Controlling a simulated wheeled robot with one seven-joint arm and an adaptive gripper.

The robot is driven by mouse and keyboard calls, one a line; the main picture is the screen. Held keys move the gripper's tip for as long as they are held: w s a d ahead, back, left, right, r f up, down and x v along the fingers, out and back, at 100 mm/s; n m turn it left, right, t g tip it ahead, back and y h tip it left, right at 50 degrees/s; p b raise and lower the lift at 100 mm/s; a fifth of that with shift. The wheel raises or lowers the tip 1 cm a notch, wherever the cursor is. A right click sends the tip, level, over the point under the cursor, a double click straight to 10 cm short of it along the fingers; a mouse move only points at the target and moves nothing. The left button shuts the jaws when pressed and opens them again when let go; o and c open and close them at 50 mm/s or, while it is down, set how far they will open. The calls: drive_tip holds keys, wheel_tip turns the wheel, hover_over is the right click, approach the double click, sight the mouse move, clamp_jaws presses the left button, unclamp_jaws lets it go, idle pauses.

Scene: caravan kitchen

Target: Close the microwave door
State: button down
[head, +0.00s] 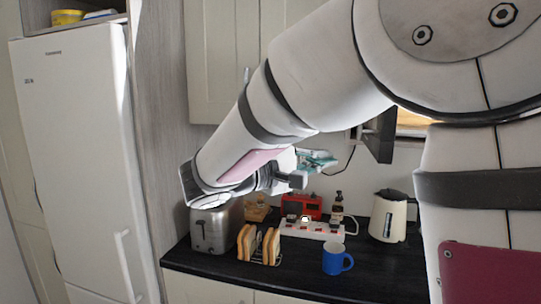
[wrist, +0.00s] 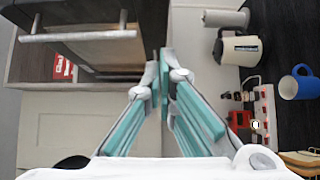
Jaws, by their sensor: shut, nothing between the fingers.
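The microwave door shows in the head view as a dark panel (head: 380,136), standing open at an angle behind my arm. In the wrist view the dark panel with a silver bar handle (wrist: 80,37) at the upper left appears to be this door. Most of the microwave body is hidden by my arm in the head view. My gripper (head: 325,159) is shut and empty, in the air above the counter and to the left of the door. In the wrist view its teal fingers (wrist: 163,75) point up the picture, near the panel's right end; contact cannot be told.
The dark counter (head: 290,280) below holds a toaster (head: 212,230), a toast rack (head: 259,245), a power strip (head: 311,230), a blue mug (head: 335,259) and a kettle (head: 388,217). Cabinets (head: 221,70) hang behind my arm. A red box (wrist: 62,67) sits beside the panel.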

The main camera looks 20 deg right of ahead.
drive_tip(key=p, duration=0.1)
approach(374, 153)
drive_tip(key=w, duration=0.3)
drive_tip(key=d, duration=0.1)
drive_tip(key=s+d+p, duration=0.1)
drive_tip(key=d, duration=0.1)
drive_tip(key=s+d, duration=0.1)
drive_tip(key=shift+s+d+p, duration=0.1)
drive_tip(key=shift+d+p, duration=0.05)
drive_tip(key=shift+p, duration=0.25)
